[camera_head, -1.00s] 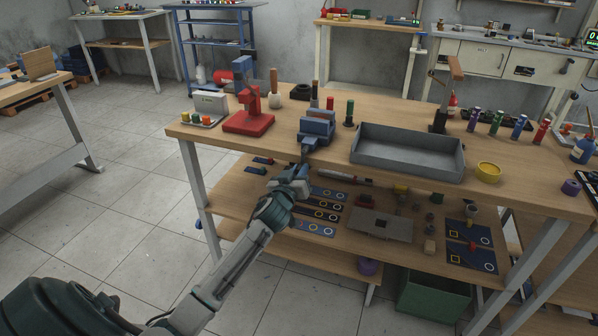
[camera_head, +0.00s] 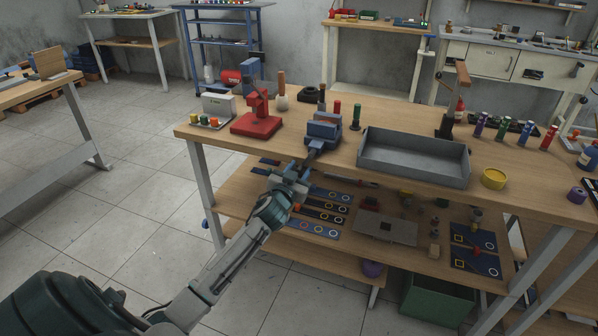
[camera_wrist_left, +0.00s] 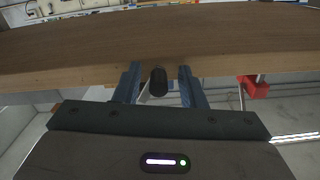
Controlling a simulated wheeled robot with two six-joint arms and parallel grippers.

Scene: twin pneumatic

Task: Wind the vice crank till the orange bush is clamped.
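The blue vice (camera_head: 323,131) stands at the front edge of the wooden bench in the head view. Its crank (camera_head: 311,157) points out over the edge toward my left gripper (camera_head: 300,169). In the left wrist view a black crank knob (camera_wrist_left: 156,80) lies between the two blue fingers of my left gripper (camera_wrist_left: 157,88). There is a gap on both sides of the knob, so the fingers look open around it, not pressed on it. I cannot make out an orange bush in the vice jaws. My right gripper is not in view.
A red press (camera_head: 257,122) stands left of the vice, and a grey tray (camera_head: 413,174) lies to its right. A green cylinder (camera_head: 356,116) stands close beside the vice. The bench edge (camera_wrist_left: 90,72) runs just beyond my fingers. A lower shelf holds several parts.

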